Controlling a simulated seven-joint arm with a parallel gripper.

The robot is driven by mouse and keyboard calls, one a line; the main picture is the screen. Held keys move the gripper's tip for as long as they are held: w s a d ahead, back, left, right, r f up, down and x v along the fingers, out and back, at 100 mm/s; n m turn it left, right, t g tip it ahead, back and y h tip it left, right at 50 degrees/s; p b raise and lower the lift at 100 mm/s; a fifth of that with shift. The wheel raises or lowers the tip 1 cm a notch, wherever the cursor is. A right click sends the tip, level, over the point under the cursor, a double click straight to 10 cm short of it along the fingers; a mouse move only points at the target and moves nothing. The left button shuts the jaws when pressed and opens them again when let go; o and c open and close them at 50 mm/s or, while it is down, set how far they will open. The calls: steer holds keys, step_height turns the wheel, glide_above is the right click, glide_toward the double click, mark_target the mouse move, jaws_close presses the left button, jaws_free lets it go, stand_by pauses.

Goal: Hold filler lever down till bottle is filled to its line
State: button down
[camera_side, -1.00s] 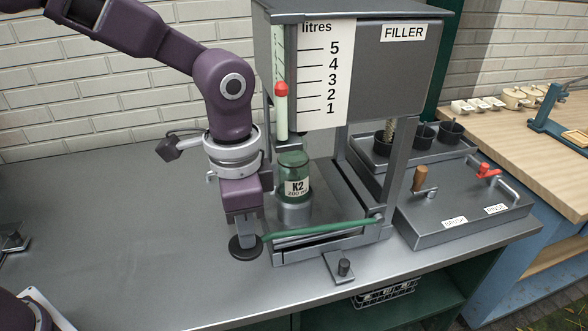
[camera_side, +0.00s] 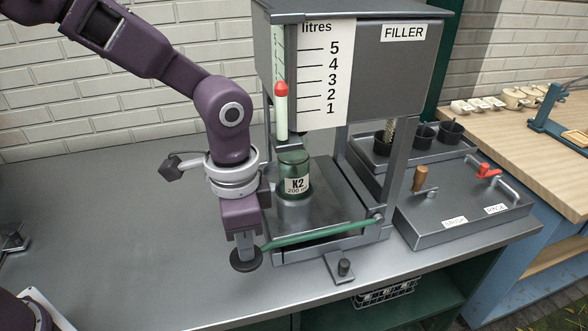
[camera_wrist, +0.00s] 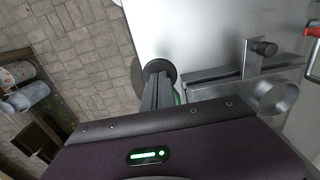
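The green bottle (camera_side: 294,172) with a "K2 200 ml" label stands upright on a round metal stand (camera_side: 294,213) under the filler (camera_side: 400,70). Its fill line and liquid level are too small to tell. The green filler lever (camera_side: 320,230) runs from a pivot at the right down to a black round pad (camera_side: 246,261) at its left end. My gripper (camera_side: 244,249) points down with its fingers together, tips at the pad. In the wrist view, the fingers (camera_wrist: 158,88) meet the dark pad (camera_wrist: 157,67); the bottle is mostly hidden there.
A litre scale (camera_side: 325,75) and a red-topped gauge tube (camera_side: 281,105) are on the filler's front. A small metal bracket with a knob (camera_side: 343,268) sits at the counter's front edge. The brush and rinse unit (camera_side: 460,215) stands at right.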

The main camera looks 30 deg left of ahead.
steer(key=shift+f, duration=0.15)
steer(key=shift+f, duration=0.75)
steer(key=shift+s+f, duration=0.1)
steer(key=shift+f, duration=0.7)
steer(key=shift+f, duration=0.5)
steer(key=shift+a+f, duration=0.1)
steer(key=shift+f, duration=0.05)
stand_by(5.1)
